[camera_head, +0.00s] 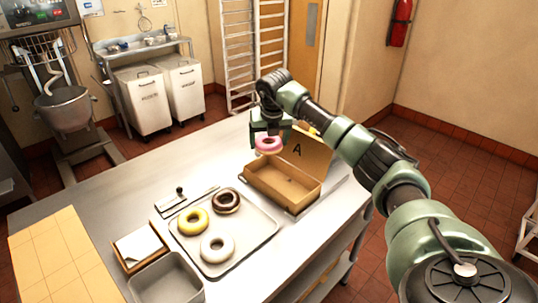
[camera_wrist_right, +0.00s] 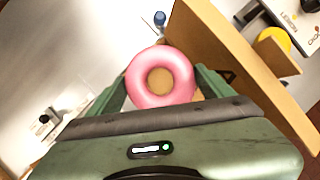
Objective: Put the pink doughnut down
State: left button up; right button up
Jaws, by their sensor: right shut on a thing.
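The pink doughnut (camera_head: 268,145) is held by my right gripper (camera_head: 268,138), above the back left part of the open cardboard box (camera_head: 268,193). The box has its lid raised, marked with an A, and looks empty in the head view. In the right wrist view the pink doughnut (camera_wrist_right: 160,77) sits between the two green fingers of my right gripper (camera_wrist_right: 160,82). The raised box lid (camera_wrist_right: 235,60) stands to its right there. The inside of the box below the doughnut is mostly hidden in the wrist view. My left gripper is not in view.
A metal tray (camera_head: 262,243) left of the box holds a yellow doughnut (camera_head: 193,221), a chocolate doughnut (camera_head: 226,201) and a white doughnut (camera_head: 217,247). A napkin box (camera_head: 139,247), a metal pan (camera_head: 168,281) and a wooden board (camera_head: 62,258) lie further left.

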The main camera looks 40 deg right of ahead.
notch_tip(320, 180, down, 6)
jog(key=shift+f+p, duration=0.1)
jog(key=shift+p, duration=0.6)
jog(key=shift+f, duration=0.15)
jog(key=shift+f+b, duration=0.55)
jog(key=shift+f, duration=0.05)
jog(key=o, duration=1.2)
jog(key=shift+r, duration=0.1)
